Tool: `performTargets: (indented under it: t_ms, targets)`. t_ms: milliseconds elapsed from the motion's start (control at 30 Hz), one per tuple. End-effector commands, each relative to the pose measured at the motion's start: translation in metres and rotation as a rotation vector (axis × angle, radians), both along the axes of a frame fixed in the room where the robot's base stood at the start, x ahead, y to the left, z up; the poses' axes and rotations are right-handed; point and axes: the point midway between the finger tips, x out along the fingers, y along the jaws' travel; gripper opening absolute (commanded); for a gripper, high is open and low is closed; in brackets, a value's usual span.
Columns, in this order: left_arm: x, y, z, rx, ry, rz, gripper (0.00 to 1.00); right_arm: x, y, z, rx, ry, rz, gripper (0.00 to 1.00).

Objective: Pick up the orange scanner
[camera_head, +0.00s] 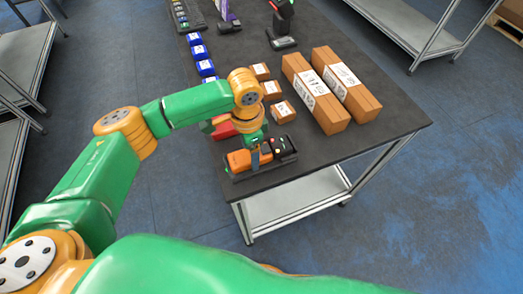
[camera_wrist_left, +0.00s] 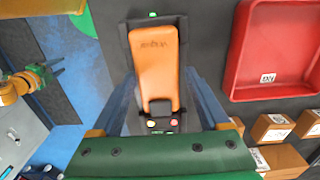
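The orange scanner (camera_head: 239,161) lies in a black dock (camera_head: 240,178) at the near edge of the dark table. In the left wrist view my left gripper (camera_wrist_left: 163,100) is open, with one finger on each side of the scanner. I cannot tell whether the fingers touch it. My right gripper (camera_wrist_left: 50,72) shows small at the left of the left wrist view, open and empty.
A red tray (camera_wrist_left: 275,50) is beside the dock. Several small cartons (camera_head: 283,111) and two long cartons (camera_head: 316,95) stand on the table (camera_head: 385,120). Blue boxes (camera_head: 200,52) line the left edge. Other scanners stand at the back. The table's front right corner is clear.

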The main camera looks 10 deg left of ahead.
Motion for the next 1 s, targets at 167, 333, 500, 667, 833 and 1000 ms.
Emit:
performTargets:
  t_ms: [167,333,500,667,833,1000]
  targets:
    - [0.000,0.000,0.000,0.000,0.000,0.000,0.27,0.000,0.000,0.000,0.000,-0.001,0.000,0.50]
    - [0.000,0.000,0.001,-0.001,-0.001,0.000,0.00,0.001,0.000,0.000,0.000,-0.002,0.000,0.50]
    - [0.000,0.000,0.001,-0.001,-0.001,0.000,0.00,0.001,0.001,0.000,0.001,-0.002,0.000,0.50]
    - [0.001,-0.001,0.012,-0.004,-0.004,0.000,0.00,0.001,0.001,-0.007,0.001,-0.002,0.000,0.50]
    - [-0.011,0.012,0.050,-0.002,-0.006,0.000,0.00,0.000,0.001,-0.015,0.002,-0.002,0.000,0.50]
    - [-0.045,0.042,0.095,0.000,-0.007,0.002,0.00,0.000,0.001,-0.022,0.002,-0.002,0.000,0.50]
